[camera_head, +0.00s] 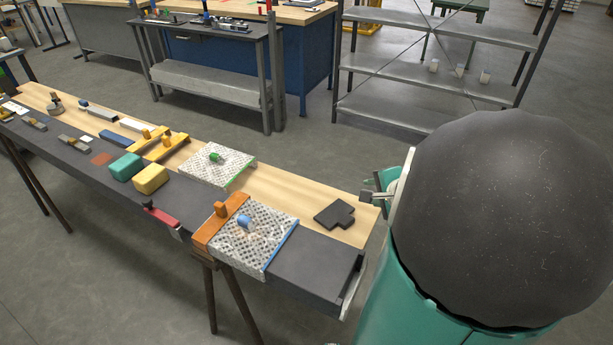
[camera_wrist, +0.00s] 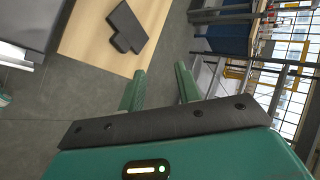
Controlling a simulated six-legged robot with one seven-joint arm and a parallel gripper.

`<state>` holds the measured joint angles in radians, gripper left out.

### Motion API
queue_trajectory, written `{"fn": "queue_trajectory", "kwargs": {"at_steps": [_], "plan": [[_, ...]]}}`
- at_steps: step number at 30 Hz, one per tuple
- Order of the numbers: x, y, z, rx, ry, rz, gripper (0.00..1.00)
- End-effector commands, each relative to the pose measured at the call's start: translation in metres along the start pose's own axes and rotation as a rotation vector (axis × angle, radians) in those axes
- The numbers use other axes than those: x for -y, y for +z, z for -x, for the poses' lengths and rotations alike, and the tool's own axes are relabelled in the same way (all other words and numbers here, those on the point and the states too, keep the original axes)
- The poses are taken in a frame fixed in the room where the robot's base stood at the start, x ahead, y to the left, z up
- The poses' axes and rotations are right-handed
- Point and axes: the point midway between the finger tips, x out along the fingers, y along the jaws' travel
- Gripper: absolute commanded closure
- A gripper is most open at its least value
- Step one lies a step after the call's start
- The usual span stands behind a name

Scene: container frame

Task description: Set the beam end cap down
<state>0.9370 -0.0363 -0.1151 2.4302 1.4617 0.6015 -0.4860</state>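A dark, flat piece with a narrower tab, seemingly the beam end cap (camera_head: 335,214), lies on the light wooden tabletop near its right end. It also shows at the top of the wrist view (camera_wrist: 127,26). My gripper (camera_wrist: 158,72) is open, with its two green fingers apart and nothing between them. In the wrist view the cap is beyond and left of the fingers, not touching them. In the head view my gripper is just right of the table end, largely hidden by my own arm.
A dark beam (camera_head: 312,262) runs along the table's front edge. A perforated light block with an orange clamp (camera_head: 221,220) sits beside the cap, and another perforated block (camera_head: 216,164) lies farther back. Yellow and green blocks are farther left. Metal shelving (camera_head: 437,75) stands behind; bare wood surrounds the cap.

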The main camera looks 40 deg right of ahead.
Motion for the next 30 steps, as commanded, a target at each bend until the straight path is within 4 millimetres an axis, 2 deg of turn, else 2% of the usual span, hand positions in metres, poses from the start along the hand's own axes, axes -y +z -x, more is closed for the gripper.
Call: {"fn": "queue_trajectory", "kwargs": {"at_steps": [7,10,11,14,16,18,21,25,27,30], "plan": [[0.002,0.003,0.000,0.007,0.000,0.010,0.66],[0.011,0.024,0.000,0.050,0.002,0.075,0.66],[0.016,0.035,0.001,0.073,0.003,0.110,0.66],[0.033,0.089,0.007,0.180,0.015,0.283,0.66],[0.041,0.132,0.017,0.265,0.031,0.435,0.66],[0.044,0.173,0.030,0.341,0.050,0.591,0.66],[0.040,0.221,0.053,0.428,0.082,0.813,0.66],[0.028,0.266,0.086,0.495,0.123,1.102,0.66],[0.021,0.283,0.105,0.507,0.143,1.255,0.66],[0.014,0.296,0.129,0.494,0.164,1.456,0.66]]}}
